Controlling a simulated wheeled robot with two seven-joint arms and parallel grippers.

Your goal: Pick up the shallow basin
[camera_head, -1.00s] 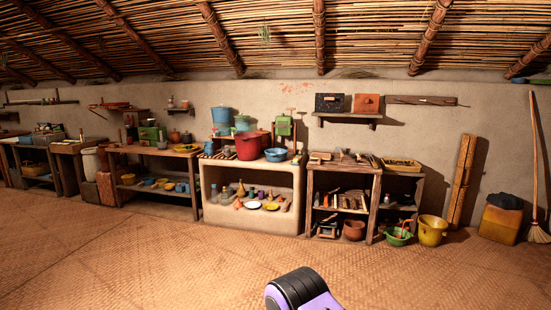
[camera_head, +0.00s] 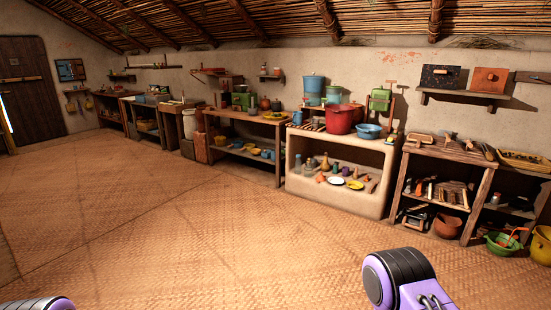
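A shallow blue basin (camera_head: 369,131) sits on top of the pale mud hearth (camera_head: 300,178), just right of a large red pot (camera_head: 339,120). A green basin (camera_head: 500,246) with something orange-red in it stands on the floor at the right, by the dark wooden shelf. I cannot tell for certain which of the two the task means. Only purple and black parts of my own arms show at the bottom edge. Neither of my grippers is in view, and nothing of mine is near either basin.
Woven matting (camera_head: 190,225) covers a wide clear floor before the furniture. A wooden shelf table (camera_head: 243,117) stands left of the hearth, a dark shelf (camera_head: 448,153) with tools right of it. A yellow bucket (camera_head: 541,244) is at the right edge, a door (camera_head: 30,88) far left.

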